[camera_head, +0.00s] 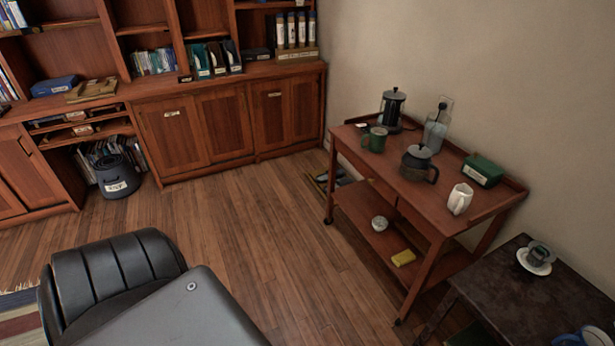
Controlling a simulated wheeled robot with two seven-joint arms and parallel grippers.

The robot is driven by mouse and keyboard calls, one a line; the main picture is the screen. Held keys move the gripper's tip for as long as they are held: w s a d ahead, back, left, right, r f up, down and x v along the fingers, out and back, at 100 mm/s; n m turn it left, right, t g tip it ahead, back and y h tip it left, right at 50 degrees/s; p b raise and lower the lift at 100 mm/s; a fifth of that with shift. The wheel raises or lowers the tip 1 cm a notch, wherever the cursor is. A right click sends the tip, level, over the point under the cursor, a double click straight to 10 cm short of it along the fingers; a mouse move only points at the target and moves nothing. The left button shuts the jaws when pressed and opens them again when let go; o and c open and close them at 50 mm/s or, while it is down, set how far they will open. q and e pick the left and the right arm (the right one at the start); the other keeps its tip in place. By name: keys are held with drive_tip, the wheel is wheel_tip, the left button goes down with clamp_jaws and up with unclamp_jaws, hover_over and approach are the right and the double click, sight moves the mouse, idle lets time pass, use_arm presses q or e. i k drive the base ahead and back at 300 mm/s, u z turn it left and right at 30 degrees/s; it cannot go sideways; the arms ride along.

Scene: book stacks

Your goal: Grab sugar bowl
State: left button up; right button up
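A small whitish round container (379,223) sits on the lower shelf of the wooden cart (470,212) at the right. It looks like a small bowl, but it is too small to tell if it is the sugar bowl. The cart's top holds a dark teapot (419,164), a white pitcher (460,198), a green mug (375,139) and a green box (482,170). Neither of my grippers is in view.
A yellow block (403,257) lies on the cart's lower shelf. A dark side table (520,297) with a cup on a saucer (534,262) stands close to the cart. A black chair (105,270) fills the lower left. Wooden floor (255,225) is clear between.

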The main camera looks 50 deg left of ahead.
sight(379, 224)
drive_tip(key=u, duration=2.2)
drive_tip(key=i, duration=2.65)
drive_tip(key=z, duration=4.05)
